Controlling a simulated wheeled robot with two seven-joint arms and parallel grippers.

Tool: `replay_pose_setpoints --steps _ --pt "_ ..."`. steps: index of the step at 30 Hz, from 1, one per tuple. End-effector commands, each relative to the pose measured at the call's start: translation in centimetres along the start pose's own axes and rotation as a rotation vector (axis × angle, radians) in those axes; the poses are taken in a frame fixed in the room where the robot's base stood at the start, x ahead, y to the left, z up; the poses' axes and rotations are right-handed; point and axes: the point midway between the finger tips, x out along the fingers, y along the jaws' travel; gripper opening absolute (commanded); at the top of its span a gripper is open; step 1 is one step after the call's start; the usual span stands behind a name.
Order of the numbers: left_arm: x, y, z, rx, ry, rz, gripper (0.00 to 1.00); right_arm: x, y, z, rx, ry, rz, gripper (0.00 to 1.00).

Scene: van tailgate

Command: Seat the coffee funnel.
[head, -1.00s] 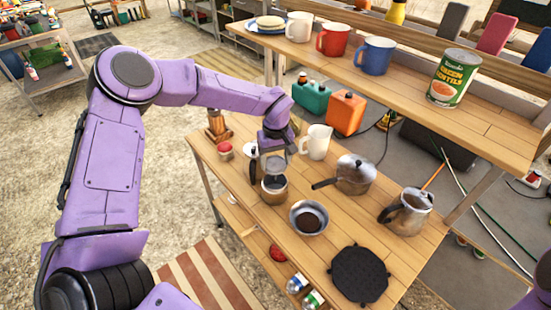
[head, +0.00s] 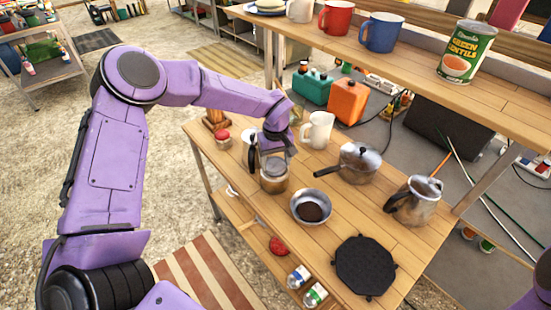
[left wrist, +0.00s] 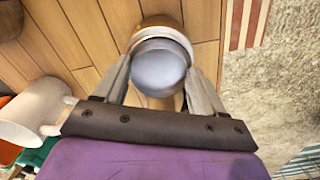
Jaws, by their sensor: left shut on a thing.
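My left gripper (head: 273,158) points down over the table and is shut on the coffee funnel (left wrist: 160,68), a grey metal piece with a round face between the fingers in the left wrist view. The moka pot base (head: 274,184), a squat metal vessel with a tan band, stands upright directly under the gripper. The funnel is at or just over the base's mouth; I cannot tell whether it touches or how deep it sits. The fingers hide part of the funnel in the head view. My right gripper is out of view.
Close by stand a steel bowl of dark coffee (head: 311,208), a lidded saucepan (head: 359,163), a cream jug (head: 317,130), a metal pot (head: 414,201) and a black burner plate (head: 364,266). A raised shelf (head: 420,80) with mugs and a can runs behind.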

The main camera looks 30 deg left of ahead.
Motion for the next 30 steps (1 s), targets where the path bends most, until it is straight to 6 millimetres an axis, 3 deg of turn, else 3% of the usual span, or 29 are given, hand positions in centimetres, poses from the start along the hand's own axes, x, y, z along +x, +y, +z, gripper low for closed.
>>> replay_pose_setpoints --steps 8,9,12,20,23,30 --pt "0.2 0.0 0.0 -0.001 0.000 0.000 0.40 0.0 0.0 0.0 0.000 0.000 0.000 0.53" --pt "0.2 0.0 0.0 -0.001 0.000 0.000 0.73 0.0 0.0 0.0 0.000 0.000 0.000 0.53" --pt "0.2 0.0 0.0 -0.001 0.000 0.000 1.00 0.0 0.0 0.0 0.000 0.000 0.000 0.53" --pt "-0.2 0.0 0.0 -0.001 0.000 0.001 1.00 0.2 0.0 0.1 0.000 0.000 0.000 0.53" --pt "-1.7 0.1 -0.1 -0.002 0.002 0.005 1.00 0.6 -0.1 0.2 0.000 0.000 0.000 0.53" --pt "-7.4 0.0 -0.1 -0.002 0.002 0.004 1.00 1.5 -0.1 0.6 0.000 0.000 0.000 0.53"
